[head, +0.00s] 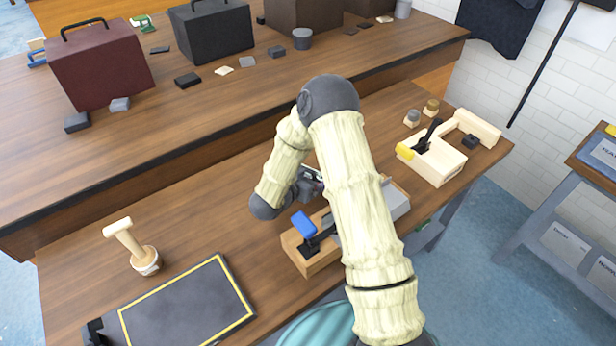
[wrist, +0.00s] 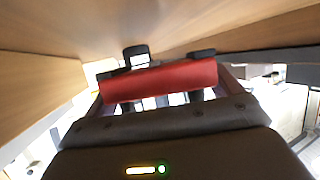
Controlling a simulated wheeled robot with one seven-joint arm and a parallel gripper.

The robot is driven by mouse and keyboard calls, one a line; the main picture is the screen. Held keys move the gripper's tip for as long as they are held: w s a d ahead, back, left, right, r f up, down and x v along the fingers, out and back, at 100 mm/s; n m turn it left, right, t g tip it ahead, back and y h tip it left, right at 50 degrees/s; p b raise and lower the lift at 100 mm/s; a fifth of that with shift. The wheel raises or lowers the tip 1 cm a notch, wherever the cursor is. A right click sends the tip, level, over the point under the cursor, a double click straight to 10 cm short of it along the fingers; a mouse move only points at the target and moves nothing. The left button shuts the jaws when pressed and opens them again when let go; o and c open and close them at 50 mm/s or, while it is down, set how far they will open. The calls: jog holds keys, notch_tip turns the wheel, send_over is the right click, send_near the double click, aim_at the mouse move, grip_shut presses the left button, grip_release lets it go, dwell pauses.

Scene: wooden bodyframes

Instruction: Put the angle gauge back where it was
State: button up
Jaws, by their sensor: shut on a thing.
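My gripper (wrist: 156,66) is shut on a red bar-shaped thing (wrist: 160,80), which lies across the fingers in the wrist view. I cannot tell for certain that it is the angle gauge, as its far side and ends are partly hidden. In the head view my gripper (head: 312,178) is mostly hidden behind my arm, low over the near bench, just behind a wooden tray (head: 318,262). The held thing cannot be made out there.
A cream-coloured device (head: 438,160) stands at the right, a stamp (head: 130,243) and a yellow-bordered black mat (head: 185,308) at the left. Cases (head: 100,68) stand on the far bench.

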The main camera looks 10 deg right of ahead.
jog(key=shift+f, duration=0.3)
jog(key=shift+f, duration=0.3)
jog(key=shift+s+d+f+b, duration=0.1)
jog(key=shift+s+f+b, duration=0.05)
jog(key=shift+f+b, duration=0.2)
jog(key=o, duration=0.9)
jog(key=shift+f, duration=0.1)
jog(key=shift+o, duration=0.2)
jog(key=shift+s, duration=0.15)
jog(key=shift+r+p, duration=0.4)
jog(key=shift+r, duration=0.15)
jog(key=b+v, duration=0.1)
jog(key=v, duration=1.1)
jog(key=shift+w, duration=0.25)
